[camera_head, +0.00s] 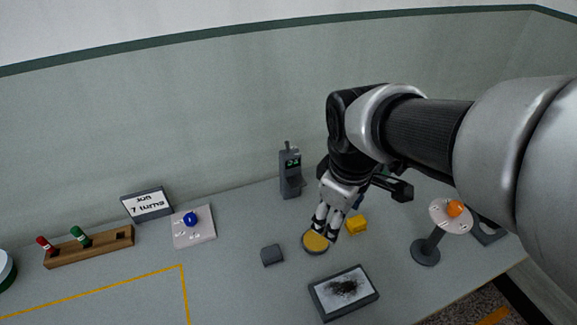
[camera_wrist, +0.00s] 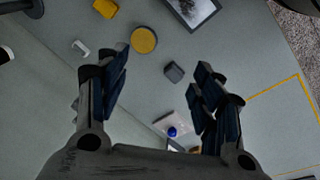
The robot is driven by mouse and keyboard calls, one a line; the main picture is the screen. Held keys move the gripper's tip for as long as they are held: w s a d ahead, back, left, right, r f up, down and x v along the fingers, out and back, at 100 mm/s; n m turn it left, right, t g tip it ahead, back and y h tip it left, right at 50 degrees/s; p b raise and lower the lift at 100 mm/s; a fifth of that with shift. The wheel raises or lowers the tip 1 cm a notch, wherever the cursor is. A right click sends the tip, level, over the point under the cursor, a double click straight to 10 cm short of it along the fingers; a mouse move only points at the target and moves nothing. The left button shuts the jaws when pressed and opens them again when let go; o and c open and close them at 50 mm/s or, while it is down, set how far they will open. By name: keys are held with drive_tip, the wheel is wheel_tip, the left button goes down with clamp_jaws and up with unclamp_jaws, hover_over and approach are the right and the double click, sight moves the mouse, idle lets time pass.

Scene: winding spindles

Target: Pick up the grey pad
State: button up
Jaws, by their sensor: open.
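The grey pad (camera_head: 272,255) is a small dark grey block with rounded edges. It lies flat on the grey table, left of a round yellow-topped disc (camera_head: 315,241). In the wrist view the pad (camera_wrist: 174,72) shows between the finger lines, a little beyond the fingertips. My gripper (camera_head: 326,222) is above the table, up and right of the pad in the head view, and covers part of the area by the disc. In the wrist view its fingers (camera_wrist: 160,74) are spread apart with nothing between them. The pad is not touched.
A yellow block (camera_head: 356,225) and a dark-framed panel with a black smudge (camera_head: 343,289) lie near the disc. A stand with an orange ball (camera_head: 454,208) is at right. A white plate with a blue knob (camera_head: 191,219) and a wooden rack (camera_head: 90,246) are at left.

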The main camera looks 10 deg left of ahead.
drive_tip(key=w+a+f+n+p, duration=0.25)
drive_tip(key=a+f+n, duration=0.2)
drive_tip(key=a, duration=0.35)
drive_tip(key=n+g+h+p, duration=0.1)
drive_tip(key=n, duration=0.6)
approach(271, 251)
drive_tip(key=f+b, duration=0.2)
drive_tip(key=f, duration=0.1)
drive_tip(key=f+b, duration=0.1)
drive_tip(key=shift+w+f, duration=0.25)
drive_tip(key=shift+w, duration=0.1)
drive_tip(key=shift+w+d+f+b, duration=0.15)
drive_tip(key=shift+f+b, duration=0.3)
drive_tip(key=shift+f, duration=0.55)
drive_tip(key=shift+d+f+b, duration=0.15)
drive_tip(key=shift+f+b, duration=0.35)
drive_tip(key=shift+f, duration=0.55)
drive_tip(key=shift+w+d+f+b, duration=0.15)
drive_tip(key=shift+f+b, duration=0.3)
drive_tip(key=shift+f, duration=0.55)
drive_tip(key=shift+s+r, duration=0.1)
drive_tip(key=shift+c, duration=0.6)
drive_tip(key=c, duration=1)
drive_tip(key=shift+r, duration=0.1)
